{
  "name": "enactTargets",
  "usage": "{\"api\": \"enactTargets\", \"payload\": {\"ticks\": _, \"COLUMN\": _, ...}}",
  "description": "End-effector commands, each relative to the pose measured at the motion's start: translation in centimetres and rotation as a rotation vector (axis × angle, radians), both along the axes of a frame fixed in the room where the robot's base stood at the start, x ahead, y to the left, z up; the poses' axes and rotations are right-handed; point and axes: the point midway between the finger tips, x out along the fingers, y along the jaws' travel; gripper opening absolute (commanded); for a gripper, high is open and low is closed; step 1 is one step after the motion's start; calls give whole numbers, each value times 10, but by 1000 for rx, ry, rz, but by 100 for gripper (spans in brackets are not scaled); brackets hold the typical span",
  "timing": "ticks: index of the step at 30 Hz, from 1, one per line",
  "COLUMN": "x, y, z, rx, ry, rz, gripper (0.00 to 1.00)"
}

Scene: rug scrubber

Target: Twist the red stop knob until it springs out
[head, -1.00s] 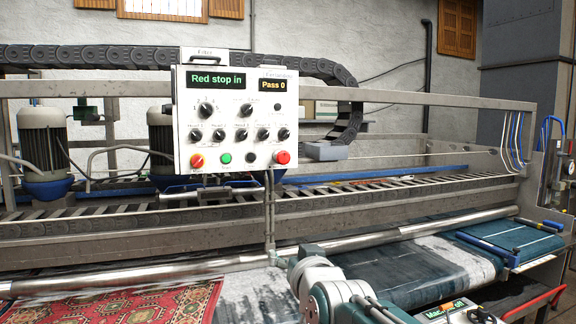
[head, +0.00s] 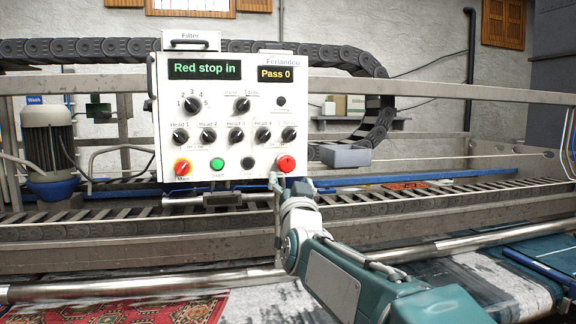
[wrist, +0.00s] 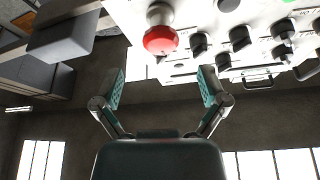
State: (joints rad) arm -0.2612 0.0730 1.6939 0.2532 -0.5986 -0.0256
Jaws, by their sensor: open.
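The red stop knob (head: 286,163) is at the lower right corner of the white control panel (head: 220,140). The panel's display (head: 205,69) reads "Red stop in". In the wrist view the red knob (wrist: 160,40) stands out from the panel at the top, beyond my fingertips. My gripper (wrist: 160,88) is open and empty, with its two fingers spread and the knob roughly centred ahead of the gap between them. In the head view my gripper (head: 279,184) is just below the knob, partly hidden by my own arm. I cannot tell there whether it touches the panel.
A red and yellow main switch (head: 182,168), a green start button (head: 217,164) and a black button (head: 248,163) share the knob's row. Several black dials sit above. A metal roller (head: 130,287) and a red patterned rug (head: 160,308) lie below.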

Motion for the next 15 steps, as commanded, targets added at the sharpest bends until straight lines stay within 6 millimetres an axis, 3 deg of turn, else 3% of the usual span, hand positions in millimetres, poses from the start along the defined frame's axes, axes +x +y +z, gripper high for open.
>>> {"api": "enactTargets", "payload": {"ticks": 7, "x": 37, "y": 3, "z": 14, "rx": -1, "ry": 0, "rz": -1, "gripper": 93}}
{"api": "enactTargets", "payload": {"ticks": 15, "x": 57, "y": 5, "z": 23, "rx": 0, "ry": 2, "rz": 0, "gripper": 93}}
